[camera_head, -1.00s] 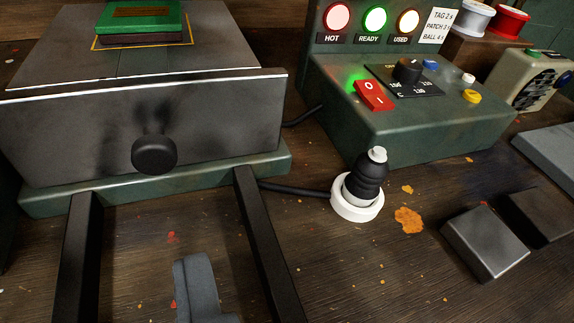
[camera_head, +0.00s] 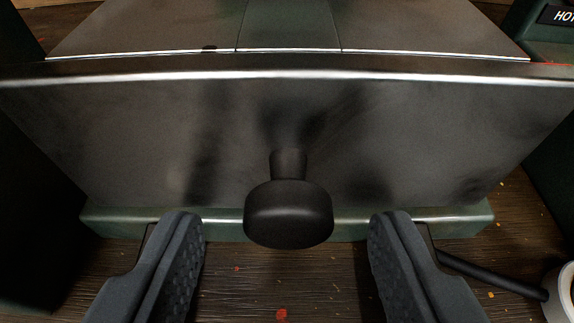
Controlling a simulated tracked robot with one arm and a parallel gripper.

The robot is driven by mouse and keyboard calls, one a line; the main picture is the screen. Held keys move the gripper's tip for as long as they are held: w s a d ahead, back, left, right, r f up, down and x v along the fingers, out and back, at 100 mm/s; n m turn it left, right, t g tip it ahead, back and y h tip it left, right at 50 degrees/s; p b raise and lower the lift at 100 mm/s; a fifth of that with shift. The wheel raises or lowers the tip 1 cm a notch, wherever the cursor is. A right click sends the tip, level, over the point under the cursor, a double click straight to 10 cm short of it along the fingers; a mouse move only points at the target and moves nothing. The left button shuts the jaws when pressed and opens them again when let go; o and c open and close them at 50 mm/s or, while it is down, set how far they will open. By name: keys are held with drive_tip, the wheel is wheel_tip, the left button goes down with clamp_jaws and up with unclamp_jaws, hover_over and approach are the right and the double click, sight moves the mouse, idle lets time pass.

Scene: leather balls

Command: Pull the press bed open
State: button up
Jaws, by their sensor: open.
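The press bed (camera_head: 150,130) is a dark grey metal drawer-like box with a bright top edge, its front face filling most of the view. A round black knob (camera_head: 288,215) on a short stem sticks out from the middle of that face. My gripper (camera_head: 287,228) is open, with one dark ridged finger to the left of the knob and one to the right. There is a clear gap between each finger and the knob, and nothing is held.
A green base ledge (camera_head: 110,222) runs under the bed front. The green control box (camera_head: 545,35) shows at the upper right.

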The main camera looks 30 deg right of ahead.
drive_tip(key=shift+x, duration=1.05)
drive_tip(key=shift+c, duration=0.2)
